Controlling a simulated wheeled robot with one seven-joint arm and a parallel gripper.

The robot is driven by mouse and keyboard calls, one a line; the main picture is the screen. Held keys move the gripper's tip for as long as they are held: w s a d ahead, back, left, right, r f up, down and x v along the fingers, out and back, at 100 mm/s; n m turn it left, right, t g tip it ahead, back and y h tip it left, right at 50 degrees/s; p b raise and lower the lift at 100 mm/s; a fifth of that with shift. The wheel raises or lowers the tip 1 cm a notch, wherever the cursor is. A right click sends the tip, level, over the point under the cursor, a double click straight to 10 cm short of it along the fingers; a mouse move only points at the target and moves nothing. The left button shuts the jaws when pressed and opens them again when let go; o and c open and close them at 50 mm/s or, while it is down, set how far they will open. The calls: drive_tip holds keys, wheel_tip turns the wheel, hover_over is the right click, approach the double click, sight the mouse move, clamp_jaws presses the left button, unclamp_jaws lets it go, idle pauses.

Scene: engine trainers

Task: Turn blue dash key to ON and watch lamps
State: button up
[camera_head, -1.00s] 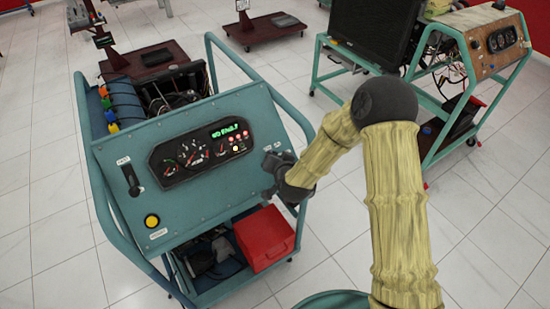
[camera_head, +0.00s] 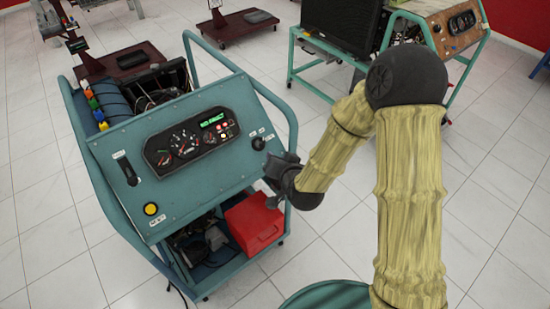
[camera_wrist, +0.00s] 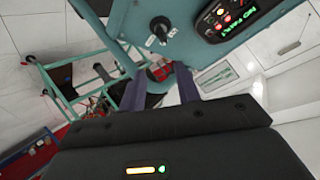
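The blue dash trainer (camera_head: 195,190) stands left of my arm, its sloped panel facing up. Its key switch (camera_head: 258,143) is at the panel's right end, beside the gauge cluster (camera_head: 190,138). The key also shows in the wrist view (camera_wrist: 160,28), sticking up from its round base. My gripper (camera_head: 277,165) is just off the panel's right edge, apart from the key. In the wrist view my gripper (camera_wrist: 158,85) has its two fingers spread with nothing between them. Small red and yellow lamps (camera_wrist: 222,14) show lit beside a green text display (camera_wrist: 288,48). The key's marked position is unreadable.
A black lever switch (camera_head: 126,170) and a yellow button (camera_head: 151,208) are on the panel's left side. A red box (camera_head: 253,223) sits on the lower shelf. Another trainer with a wooden panel (camera_head: 455,35) stands at the back right. Tiled floor is clear between.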

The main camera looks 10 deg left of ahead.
drive_tip(key=shift+s+a, duration=0.1)
drive_tip(key=shift+a, duration=0.15)
drive_tip(key=shift+d, duration=0.1)
drive_tip(key=s+d+r+n+g+h, duration=0.1)
drive_tip(key=s+d+r+g+h, duration=0.1)
drive_tip(key=d, duration=0.6)
drive_tip(key=s+d+r+g+h, duration=0.2)
drive_tip(key=d, duration=0.7)
drive_tip(key=s+d+r+g+h, duration=0.2)
drive_tip(key=s+d+r+g, duration=0.1)
drive_tip(key=s+d, duration=0.7)
drive_tip(key=shift+m+g, duration=0.3)
drive_tip(key=shift+g, duration=0.3)
drive_tip(key=shift+w+a, duration=0.1)
drive_tip(key=shift+w, duration=0.05)
